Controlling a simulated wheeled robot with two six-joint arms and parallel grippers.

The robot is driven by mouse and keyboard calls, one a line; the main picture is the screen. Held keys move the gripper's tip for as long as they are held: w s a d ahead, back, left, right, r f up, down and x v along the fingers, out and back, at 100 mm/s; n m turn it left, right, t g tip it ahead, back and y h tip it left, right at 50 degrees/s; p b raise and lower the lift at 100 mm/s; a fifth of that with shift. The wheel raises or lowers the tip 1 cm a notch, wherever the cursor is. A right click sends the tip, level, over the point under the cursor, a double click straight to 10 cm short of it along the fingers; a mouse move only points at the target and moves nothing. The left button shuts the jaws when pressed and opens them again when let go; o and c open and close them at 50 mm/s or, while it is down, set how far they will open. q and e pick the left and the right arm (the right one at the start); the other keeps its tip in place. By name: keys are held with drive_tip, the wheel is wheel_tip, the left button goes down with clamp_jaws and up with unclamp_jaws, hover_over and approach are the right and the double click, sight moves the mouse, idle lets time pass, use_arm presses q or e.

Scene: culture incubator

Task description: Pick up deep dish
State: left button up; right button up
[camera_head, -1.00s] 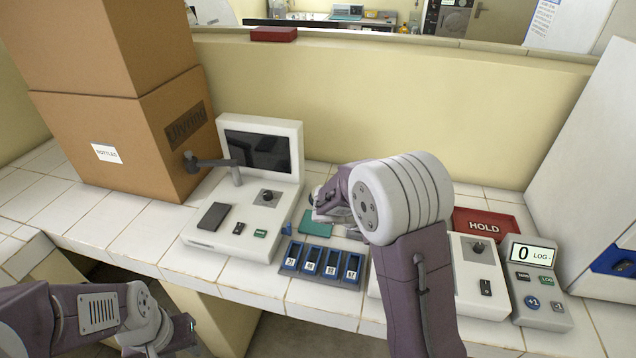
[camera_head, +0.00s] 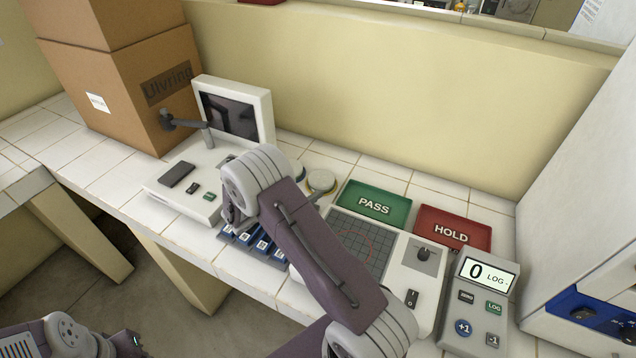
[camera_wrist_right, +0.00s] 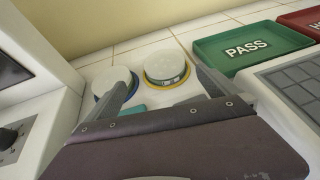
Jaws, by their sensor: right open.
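Two round pale-lidded dishes stand side by side on the white tiled counter. The yellow-ringed dish (camera_wrist_right: 168,66) has a visible side wall with a greenish band; it also shows in the head view (camera_head: 321,181). The blue-ringed dish (camera_wrist_right: 112,80) is to its left, partly covered by a finger in the wrist view. I cannot tell for certain which is the deep dish. My right gripper (camera_wrist_right: 160,85) is open and empty, its fingers pointing toward the dishes.
A green PASS tray (camera_head: 373,207) and a red HOLD tray (camera_head: 452,229) lie right of the dishes. A device with a screen (camera_head: 233,112) stands left, a grid-topped device (camera_head: 424,258) and a counter (camera_head: 478,290) right. A blue slotted rack (camera_head: 262,247) lies below my wrist.

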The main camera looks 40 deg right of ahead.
sight(320, 179)
drive_tip(key=x, duration=0.2)
drive_tip(key=s+x, duration=0.1)
drive_tip(key=x, duration=0.1)
drive_tip(key=shift+w+d+r, duration=0.1)
drive_tip(key=shift+d, duration=0.15)
drive_tip(key=shift+w, duration=0.15)
drive_tip(key=p+x, duration=0.1)
drive_tip(key=x, duration=0.4)
drive_tip(key=shift+a, duration=0.1)
drive_tip(key=shift+c, duration=1.2)
drive_tip(key=c, duration=1.2)
wheel_tip(320, 179, up, 4)
drive_tip(key=shift+r, duration=0.15)
drive_tip(key=s+a+r, duration=0.1)
drive_tip(key=s+r, duration=0.1)
drive_tip(key=s, duration=0.1)
drive_tip(key=s+a+r, duration=0.2)
drive_tip(key=s, duration=0.2)
drive_tip(key=s+a+r, duration=0.2)
drive_tip(key=s, duration=0.1)
drive_tip(key=shift+s+a+r+b, duration=0.2)
drive_tip(key=shift+s+r+b, duration=0.1)
drive_tip(key=shift+r+b, duration=0.05)
